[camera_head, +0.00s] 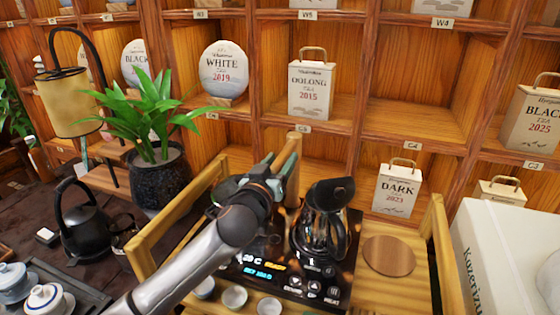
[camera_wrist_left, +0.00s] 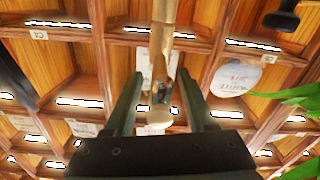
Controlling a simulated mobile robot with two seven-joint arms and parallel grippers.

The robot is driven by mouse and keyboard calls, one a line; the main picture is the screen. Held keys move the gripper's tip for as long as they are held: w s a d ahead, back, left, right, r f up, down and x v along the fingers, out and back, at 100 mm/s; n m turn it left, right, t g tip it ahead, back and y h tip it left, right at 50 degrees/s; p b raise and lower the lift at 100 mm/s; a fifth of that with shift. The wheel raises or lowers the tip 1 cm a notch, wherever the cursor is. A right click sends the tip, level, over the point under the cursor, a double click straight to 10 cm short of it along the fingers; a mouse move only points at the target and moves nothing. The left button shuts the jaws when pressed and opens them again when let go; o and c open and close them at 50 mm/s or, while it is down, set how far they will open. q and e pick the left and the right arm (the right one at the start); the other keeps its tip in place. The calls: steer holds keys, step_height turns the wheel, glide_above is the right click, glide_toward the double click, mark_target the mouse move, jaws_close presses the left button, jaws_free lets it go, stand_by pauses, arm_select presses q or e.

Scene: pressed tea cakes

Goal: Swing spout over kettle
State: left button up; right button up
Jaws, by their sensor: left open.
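The glass kettle (camera_head: 322,232) with a dark top and handle stands upright on the right part of the black tea stove (camera_head: 255,290). A pale wooden piece (camera_head: 291,152), which looks like the spout, rises behind my left gripper (camera_head: 278,168), left of the kettle. In the left wrist view, a wooden rod (camera_wrist_left: 164,40) with a rounded end lies in line with the gap between the open fingers of my left gripper (camera_wrist_left: 158,85). I cannot tell whether they touch it. My left arm hides the stove's left part. My right gripper is not in view.
A potted plant (camera_head: 155,175) and a black kettle (camera_head: 85,225) stand to the left. Small cups (camera_head: 234,298) stand at the stove's front. A round wooden board (camera_head: 389,256) lies to the right. Tea shelves (camera_head: 410,85) close off the back.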

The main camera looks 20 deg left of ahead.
arm_select(q)
jaws_close()
stand_by(0.3)
stand_by(1.1)
